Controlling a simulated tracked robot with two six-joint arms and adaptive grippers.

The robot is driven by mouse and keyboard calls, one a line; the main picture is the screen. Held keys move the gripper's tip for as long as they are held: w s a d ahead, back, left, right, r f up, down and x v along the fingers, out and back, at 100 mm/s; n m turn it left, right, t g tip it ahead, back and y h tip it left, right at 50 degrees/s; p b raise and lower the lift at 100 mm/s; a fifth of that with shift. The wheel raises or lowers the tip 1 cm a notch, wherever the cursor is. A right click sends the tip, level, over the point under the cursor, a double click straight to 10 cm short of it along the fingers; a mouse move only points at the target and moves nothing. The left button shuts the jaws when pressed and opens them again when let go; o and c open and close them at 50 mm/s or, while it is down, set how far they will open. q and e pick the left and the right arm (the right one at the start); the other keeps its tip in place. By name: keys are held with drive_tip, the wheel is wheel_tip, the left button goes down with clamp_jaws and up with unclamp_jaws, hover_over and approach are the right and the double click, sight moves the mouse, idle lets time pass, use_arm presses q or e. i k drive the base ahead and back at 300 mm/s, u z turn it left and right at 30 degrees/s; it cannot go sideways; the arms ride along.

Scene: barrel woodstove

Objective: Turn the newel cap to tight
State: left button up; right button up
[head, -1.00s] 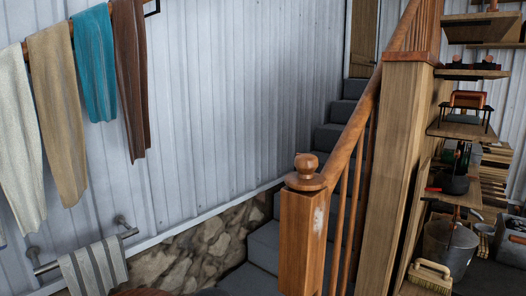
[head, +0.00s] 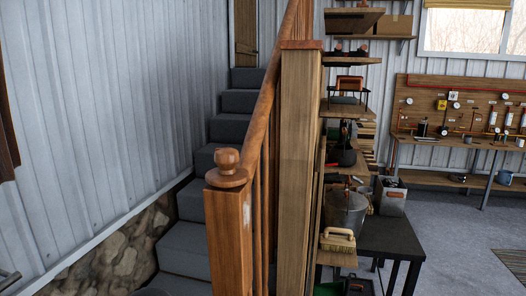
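The newel cap (head: 227,167) is a round wooden knob on a flat disc. It sits on top of the square wooden newel post (head: 229,235) at the foot of the stair rail, left of the middle in the head view. The cap looks upright on the post; whether it is tight cannot be told. A pale worn patch shows on the post's side. Neither of my grippers is in view, and nothing touches the cap.
The handrail (head: 259,115) rises from the post beside grey stairs (head: 201,205). A thick wooden post (head: 299,160) and loaded shelves (head: 347,170) stand right of it. A dark table (head: 400,236) and a workbench (head: 470,180) are farther right, with open floor (head: 460,240) in front.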

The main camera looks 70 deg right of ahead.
sight(226, 159)
drive_tip(key=z, duration=4.4)
drive_tip(key=k, duration=0.1)
drive_tip(key=u, duration=2.65)
drive_tip(key=i, duration=0.55)
drive_tip(key=u, duration=0.2)
drive_tip(key=k, duration=0.45)
drive_tip(key=z, duration=0.1)
